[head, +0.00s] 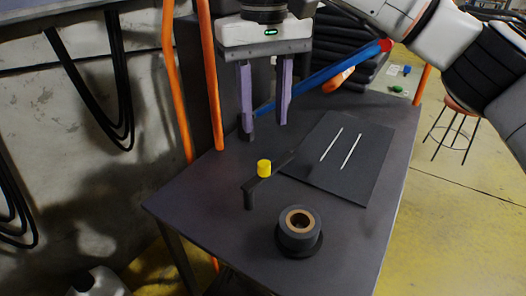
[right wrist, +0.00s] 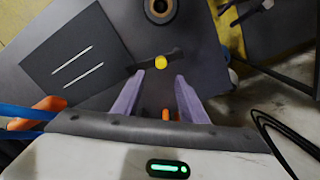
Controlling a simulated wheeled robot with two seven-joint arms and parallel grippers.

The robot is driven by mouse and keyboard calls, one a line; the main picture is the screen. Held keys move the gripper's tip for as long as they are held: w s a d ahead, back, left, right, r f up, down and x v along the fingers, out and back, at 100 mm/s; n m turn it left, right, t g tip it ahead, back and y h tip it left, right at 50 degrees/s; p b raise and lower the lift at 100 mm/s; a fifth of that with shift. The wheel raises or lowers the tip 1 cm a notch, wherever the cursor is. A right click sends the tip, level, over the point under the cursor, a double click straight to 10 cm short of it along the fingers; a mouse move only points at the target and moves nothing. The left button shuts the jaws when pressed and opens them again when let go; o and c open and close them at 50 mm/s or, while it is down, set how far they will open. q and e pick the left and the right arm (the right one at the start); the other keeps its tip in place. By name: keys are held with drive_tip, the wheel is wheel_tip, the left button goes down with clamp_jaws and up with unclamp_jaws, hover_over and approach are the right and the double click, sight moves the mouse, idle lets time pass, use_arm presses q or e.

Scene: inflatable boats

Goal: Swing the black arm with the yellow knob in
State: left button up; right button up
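The black arm (head: 252,184) with the yellow knob (head: 264,168) stands on the dark table. It reaches from a short post at the lower left toward the black mat at the right. My right gripper (head: 264,128) hangs above and behind the knob, open, with its purple fingers apart and nothing between them. In the right wrist view the yellow knob (right wrist: 160,62) and the black arm (right wrist: 168,56) lie beyond the fingertips, apart from them. My left gripper is not in view.
A dark roll with a tan core (head: 299,224) stands near the table's front. A black mat (head: 322,176) with two white strips lies at the right. Orange posts (head: 210,75) and a blue bar (head: 330,72) stand behind. The table's left front is clear.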

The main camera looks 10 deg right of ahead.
sight(264, 163)
wheel_tip(264, 163, down, 10)
drive_tip(key=shift+r+b, duration=0.15)
drive_tip(key=shift+b, duration=0.2)
clamp_jaws()
